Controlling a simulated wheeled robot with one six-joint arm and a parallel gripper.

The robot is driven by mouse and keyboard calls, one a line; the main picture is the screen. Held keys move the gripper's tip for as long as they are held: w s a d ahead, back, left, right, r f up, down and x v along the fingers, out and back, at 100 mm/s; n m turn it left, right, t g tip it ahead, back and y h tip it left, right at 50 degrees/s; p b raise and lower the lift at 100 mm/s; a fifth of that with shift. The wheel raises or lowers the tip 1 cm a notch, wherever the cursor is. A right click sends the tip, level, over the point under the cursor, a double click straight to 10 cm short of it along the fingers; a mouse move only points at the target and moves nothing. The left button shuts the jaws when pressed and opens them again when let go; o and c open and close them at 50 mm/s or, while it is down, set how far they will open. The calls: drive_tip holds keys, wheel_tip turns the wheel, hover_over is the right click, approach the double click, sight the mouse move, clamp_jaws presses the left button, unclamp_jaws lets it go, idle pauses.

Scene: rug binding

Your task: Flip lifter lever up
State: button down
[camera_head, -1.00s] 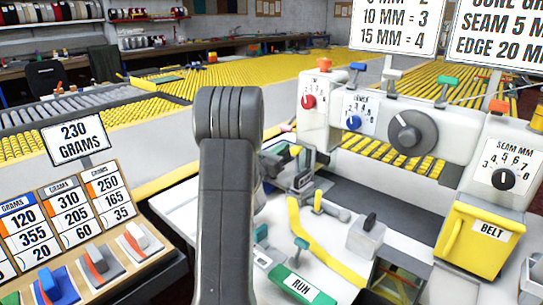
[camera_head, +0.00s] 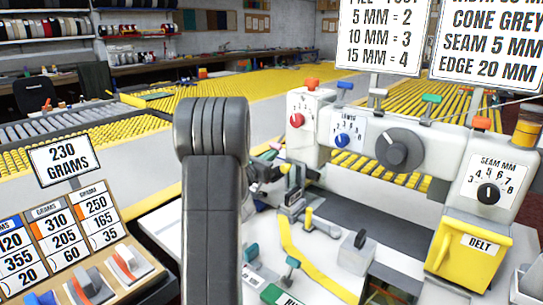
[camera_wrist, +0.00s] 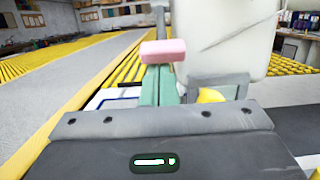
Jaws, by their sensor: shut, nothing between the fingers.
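A pink block (camera_wrist: 162,52), which looks like a lever's knob, shows in the wrist view just beyond my gripper. Two pale green bars lie side by side below it; they look like the closed fingers of my gripper (camera_wrist: 160,72), with no gap between them. The pink block overlaps their far end; whether they touch it I cannot tell. My gripper's dark grey body fills the bottom of the wrist view. In the head view my arm hides part of the machine's left side, and the lever cannot be singled out there.
A white machine head (camera_head: 345,135) carries a red knob (camera_head: 297,120), a blue knob (camera_head: 342,141) and a large grey dial (camera_head: 399,151). A yellow BELT cover (camera_head: 467,257) is at right. A yellow guide strip (camera_head: 300,262) crosses the table. A weights rack (camera_head: 84,229) stands at left.

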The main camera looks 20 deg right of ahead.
drive_tip(key=shift+s+a+r+y+p, duration=0.1)
drive_tip(key=shift+a+r+y+p, duration=0.05)
drive_tip(key=shift+r+y+p, duration=0.2)
wheel_tip(320, 180, up, 12)
drive_tip(key=g+y+p, duration=0.3)
drive_tip(key=y+p, duration=0.3)
drive_tip(key=p, duration=1.3)
drive_tip(key=shift+s+a+r+g, duration=0.15)
drive_tip(key=shift+a+r+g, duration=0.1)
drive_tip(key=shift+a+g, duration=0.15)
drive_tip(key=shift+r, duration=0.1)
wheel_tip(320, 180, down, 5)
drive_tip(key=s+a+b, duration=0.1)
drive_tip(key=a+b, duration=0.1)
drive_tip(key=b, duration=0.2)
drive_tip(key=s+a+r, duration=0.3)
drive_tip(key=a+r, duration=0.2)
drive_tip(key=r, duration=0.2)
drive_tip(key=shift+s+a+r+p, duration=0.3)
drive_tip(key=shift+s+p, duration=0.05)
drive_tip(key=shift+p, duration=0.05)
